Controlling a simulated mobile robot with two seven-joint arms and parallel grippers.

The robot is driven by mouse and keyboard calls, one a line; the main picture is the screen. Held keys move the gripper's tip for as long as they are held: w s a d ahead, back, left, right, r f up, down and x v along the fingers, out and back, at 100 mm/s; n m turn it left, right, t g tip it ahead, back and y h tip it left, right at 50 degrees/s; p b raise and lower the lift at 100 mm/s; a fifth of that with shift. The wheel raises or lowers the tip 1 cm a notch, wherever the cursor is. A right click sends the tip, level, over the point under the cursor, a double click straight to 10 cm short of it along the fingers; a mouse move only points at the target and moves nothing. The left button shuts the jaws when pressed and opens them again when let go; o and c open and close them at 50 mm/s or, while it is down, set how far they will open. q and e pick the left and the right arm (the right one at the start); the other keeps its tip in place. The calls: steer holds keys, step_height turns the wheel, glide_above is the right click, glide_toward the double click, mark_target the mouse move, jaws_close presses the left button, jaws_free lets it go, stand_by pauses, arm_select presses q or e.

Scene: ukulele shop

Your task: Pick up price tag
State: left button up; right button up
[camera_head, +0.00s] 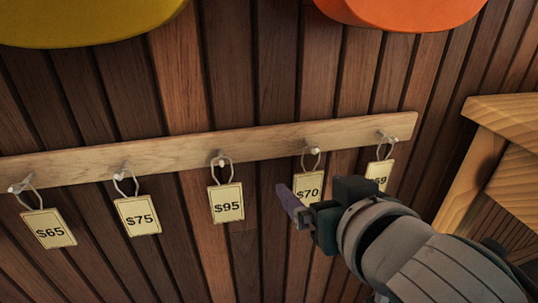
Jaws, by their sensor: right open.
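Several cream price tags hang by string loops from pegs on a wooden rail (200,151). From left to right they are the $65 tag (48,229), the $75 tag (137,216), the $95 tag (226,204), the $70 tag (308,180) and a last tag (378,170) whose price is partly hidden behind my right arm. My right gripper (291,205) is open and empty. It appears in front of the lower left of the $70 tag, covering its corner, and right of the $95 tag. Whether it touches the $70 tag cannot be told. My left gripper is out of view.
The rail is fixed to a dark wood plank wall (180,90). A yellow rounded object (80,22) and an orange one (400,12) show above the rail. A light wooden structure (500,150) stands at the right edge. The wall below the left tags is clear.

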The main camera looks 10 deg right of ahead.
steer(key=shift+x, duration=0.95)
steer(key=shift+s, duration=0.1)
steer(key=shift+c, duration=0.3)
steer(key=c, duration=1.4)
